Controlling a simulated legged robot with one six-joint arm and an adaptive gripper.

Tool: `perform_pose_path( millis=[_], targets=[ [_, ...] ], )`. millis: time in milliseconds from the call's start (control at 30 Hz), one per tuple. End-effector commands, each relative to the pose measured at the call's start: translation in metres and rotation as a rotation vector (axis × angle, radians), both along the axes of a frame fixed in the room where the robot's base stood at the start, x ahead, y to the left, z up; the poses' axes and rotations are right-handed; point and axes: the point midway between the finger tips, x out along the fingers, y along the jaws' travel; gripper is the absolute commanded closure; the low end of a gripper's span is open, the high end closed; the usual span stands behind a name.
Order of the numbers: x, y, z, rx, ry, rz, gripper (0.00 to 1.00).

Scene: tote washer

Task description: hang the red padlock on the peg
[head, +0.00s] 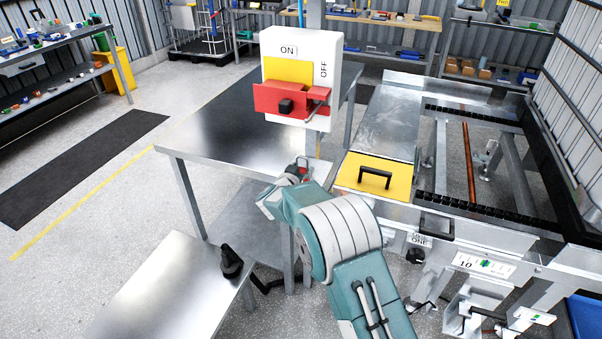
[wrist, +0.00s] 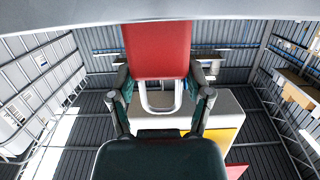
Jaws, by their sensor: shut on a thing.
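The red padlock (wrist: 157,48) fills the upper middle of the wrist view. Its pale metal shackle (wrist: 160,108) lies on the side towards my palm. My gripper (wrist: 162,80) is shut on the padlock, with a finger on each side. In the head view my gripper (head: 298,172) is below the ON/OFF switch box (head: 330,70), apart from it, and mostly hides the padlock. The box carries a yellow plate and a red lever (head: 268,101) with a black knob. A thin pale rod (head: 312,114), probably the peg, sticks out near the lever's right end and looks empty.
A steel table (head: 230,125) stands behind my gripper, and a lower steel top (head: 170,295) with a black object (head: 230,262) is at front left. A yellow lid with a black handle (head: 375,178) and the conveyor frame (head: 465,150) are on the right. Space before the box looks clear.

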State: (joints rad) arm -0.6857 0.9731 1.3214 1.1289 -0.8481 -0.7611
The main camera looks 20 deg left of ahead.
Motion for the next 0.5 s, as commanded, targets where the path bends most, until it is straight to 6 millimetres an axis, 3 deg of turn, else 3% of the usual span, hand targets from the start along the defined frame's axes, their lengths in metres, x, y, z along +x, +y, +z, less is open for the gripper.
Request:
perform_pose_path(
  millis=[500],
  targets=[
    [0.000, 0.000, 0.028, 0.001, -0.001, 0.000, 0.96]
  ],
)
